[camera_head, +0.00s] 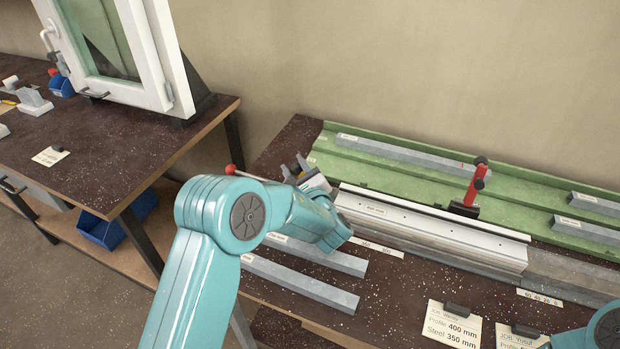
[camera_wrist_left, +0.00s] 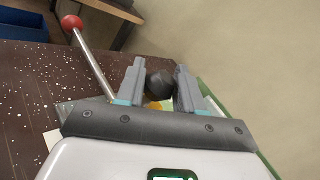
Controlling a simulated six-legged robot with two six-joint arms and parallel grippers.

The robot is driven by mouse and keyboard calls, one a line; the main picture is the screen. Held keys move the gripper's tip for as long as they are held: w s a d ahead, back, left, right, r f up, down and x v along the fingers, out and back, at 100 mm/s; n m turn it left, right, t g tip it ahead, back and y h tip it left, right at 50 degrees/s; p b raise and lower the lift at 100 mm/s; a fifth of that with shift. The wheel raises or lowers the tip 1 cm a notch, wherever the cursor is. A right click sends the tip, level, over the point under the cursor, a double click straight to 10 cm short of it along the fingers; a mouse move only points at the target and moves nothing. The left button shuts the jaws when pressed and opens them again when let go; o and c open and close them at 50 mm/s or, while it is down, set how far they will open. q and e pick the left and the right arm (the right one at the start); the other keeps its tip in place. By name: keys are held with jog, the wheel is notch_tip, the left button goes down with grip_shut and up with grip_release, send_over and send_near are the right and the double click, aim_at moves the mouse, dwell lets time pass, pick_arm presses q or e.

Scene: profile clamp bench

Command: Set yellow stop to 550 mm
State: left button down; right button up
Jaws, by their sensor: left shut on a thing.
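My left gripper (camera_head: 295,168) is at the left end of the bench's clamp rail (camera_head: 430,225), and its arm hides part of that end. In the left wrist view its fingers (camera_wrist_left: 160,86) are shut on a dark round knob (camera_wrist_left: 159,84). A little yellow (camera_wrist_left: 153,104) shows just below the knob, probably the yellow stop; the rest of it is hidden. A red stop (camera_head: 472,188) with black knobs stands upright farther right, behind the rail. Pale number strips lie along the rail's front (camera_head: 376,247) and at its right end (camera_head: 540,297). My right gripper is out of view.
A lever with a red ball (camera_head: 231,169) rises left of my left gripper and also shows in the left wrist view (camera_wrist_left: 71,22). Grey profiles lie in front (camera_head: 300,283) and on the green rack (camera_head: 330,160) behind. Job cards (camera_head: 453,325) lie at the front right.

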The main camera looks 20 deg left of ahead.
pick_arm(q)
jog(key=shift+a, duration=0.45)
jog(key=shift+d, duration=0.15)
jog(key=c, duration=0.8)
grip_release()
jog(key=shift+s+d, duration=0.2)
jog(key=b+v, duration=0.3)
jog(key=v, duration=1.2)
jog(key=shift+s+d, duration=0.3)
